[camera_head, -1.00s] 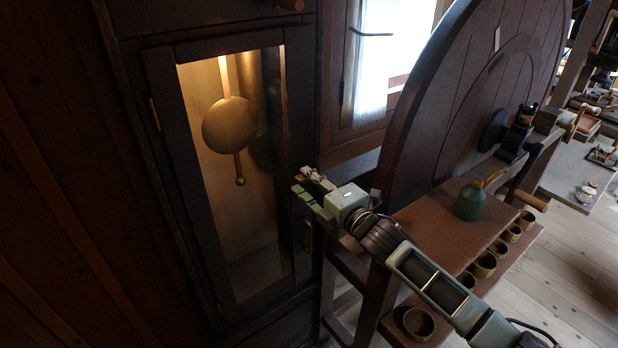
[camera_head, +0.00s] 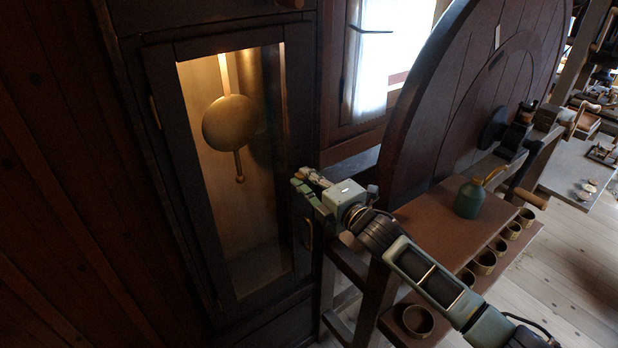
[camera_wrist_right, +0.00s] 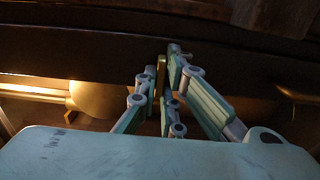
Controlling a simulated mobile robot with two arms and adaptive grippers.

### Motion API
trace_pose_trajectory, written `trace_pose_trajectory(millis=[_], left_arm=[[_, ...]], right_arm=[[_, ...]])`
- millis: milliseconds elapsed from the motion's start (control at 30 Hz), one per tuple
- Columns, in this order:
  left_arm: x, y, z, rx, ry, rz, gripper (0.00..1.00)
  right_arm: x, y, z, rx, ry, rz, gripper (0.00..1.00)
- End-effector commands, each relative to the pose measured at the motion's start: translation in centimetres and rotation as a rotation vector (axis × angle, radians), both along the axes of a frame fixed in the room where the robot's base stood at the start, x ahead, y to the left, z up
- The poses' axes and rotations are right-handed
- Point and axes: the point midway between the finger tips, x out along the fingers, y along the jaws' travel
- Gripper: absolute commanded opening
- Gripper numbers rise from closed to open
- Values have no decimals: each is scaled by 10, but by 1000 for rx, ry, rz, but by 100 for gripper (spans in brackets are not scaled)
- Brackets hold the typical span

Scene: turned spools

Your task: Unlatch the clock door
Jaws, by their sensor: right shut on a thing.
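The clock door (camera_head: 188,185) is a tall dark frame with a glass pane, and it looks closed in the clock case. A brass pendulum (camera_head: 230,122) shows behind the glass. My right gripper (camera_head: 300,184) is at the right edge of the door, above a brass handle (camera_head: 308,235). In the right wrist view, its fingers (camera_wrist_right: 166,82) are shut on a small upright brass piece, which looks like the latch (camera_wrist_right: 160,75). The fingers hide most of the latch. My left gripper is not in view.
A large wooden wheel (camera_head: 450,110) stands right of the clock. A bright window (camera_head: 375,65) is behind.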

Motion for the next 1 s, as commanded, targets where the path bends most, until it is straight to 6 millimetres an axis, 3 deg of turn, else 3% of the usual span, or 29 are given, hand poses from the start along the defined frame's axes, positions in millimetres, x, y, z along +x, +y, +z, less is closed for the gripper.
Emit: trace_pose_trajectory(millis=[367, 1000], left_arm=[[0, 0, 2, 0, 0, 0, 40], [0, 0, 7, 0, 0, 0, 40]], right_arm=[[0, 0, -1, 90, 67, 0, 0], [0, 0, -1, 558, 408, -1, 0]])
